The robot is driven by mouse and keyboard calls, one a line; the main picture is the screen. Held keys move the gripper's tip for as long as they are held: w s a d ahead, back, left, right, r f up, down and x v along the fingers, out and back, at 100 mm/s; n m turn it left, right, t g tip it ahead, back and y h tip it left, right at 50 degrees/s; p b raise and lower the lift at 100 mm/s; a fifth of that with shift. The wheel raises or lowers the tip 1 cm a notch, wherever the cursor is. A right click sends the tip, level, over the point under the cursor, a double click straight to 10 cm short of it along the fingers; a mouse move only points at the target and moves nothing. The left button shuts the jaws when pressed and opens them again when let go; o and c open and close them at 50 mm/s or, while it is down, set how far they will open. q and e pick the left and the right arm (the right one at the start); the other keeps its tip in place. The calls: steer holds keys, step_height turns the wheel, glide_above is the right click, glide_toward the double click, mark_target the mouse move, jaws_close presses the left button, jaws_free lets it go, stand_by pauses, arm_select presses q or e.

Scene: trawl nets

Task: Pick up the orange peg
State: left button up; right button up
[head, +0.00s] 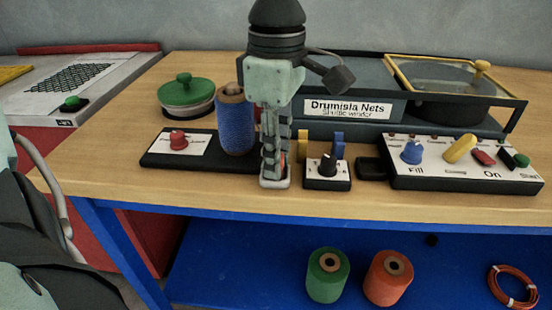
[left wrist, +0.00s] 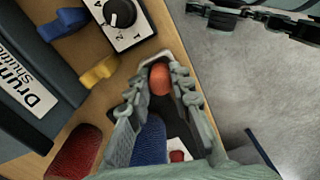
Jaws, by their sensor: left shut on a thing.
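My left gripper (head: 275,181) reaches straight down over the front of the wooden table, between a blue spool and a small knob box. In the left wrist view its fingers (left wrist: 158,82) are closed around the orange peg (left wrist: 160,79), whose rounded end shows between the fingertips. In the head view the fingers hide nearly all of the peg. A dark base lies under the peg; I cannot tell whether they touch. Part of what looks like my right arm or gripper (left wrist: 265,18) shows at the top right of the left wrist view, its fingers unclear.
The blue spool (head: 235,122) and a red knob (head: 178,139) are left of the gripper. The knob box (head: 327,172) and control panel (head: 465,165) are right. The shuttle winder (head: 350,125) stands behind. Green (head: 327,278) and orange (head: 388,280) spools sit on the blue shelf below.

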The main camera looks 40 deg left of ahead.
arm_select(q)
steer(key=shift+r, duration=0.15)
step_height(320, 180, up, 4)
steer(key=shift+s+r, duration=0.1)
steer(key=s+a+r, duration=0.2)
steer(key=s+r, duration=0.1)
steer(key=s, duration=0.2)
steer(key=s+a+r+b, duration=0.1)
steer(key=s+a+r, duration=0.1)
steer(key=s, duration=0.3)
steer(key=shift+s+a+r, duration=0.2)
steer(key=shift+s+r, duration=0.15)
steer(key=shift+r, duration=0.4)
arm_select(e)
steer(key=shift+w+a+r, duration=0.1)
steer(key=shift+w+r, duration=0.15)
steer(key=shift+r, duration=0.45)
steer(key=shift+w+a+r, duration=0.1)
steer(key=shift+w+r, duration=0.1)
steer(key=shift+r, duration=0.5)
steer(key=shift+d+r, duration=0.1)
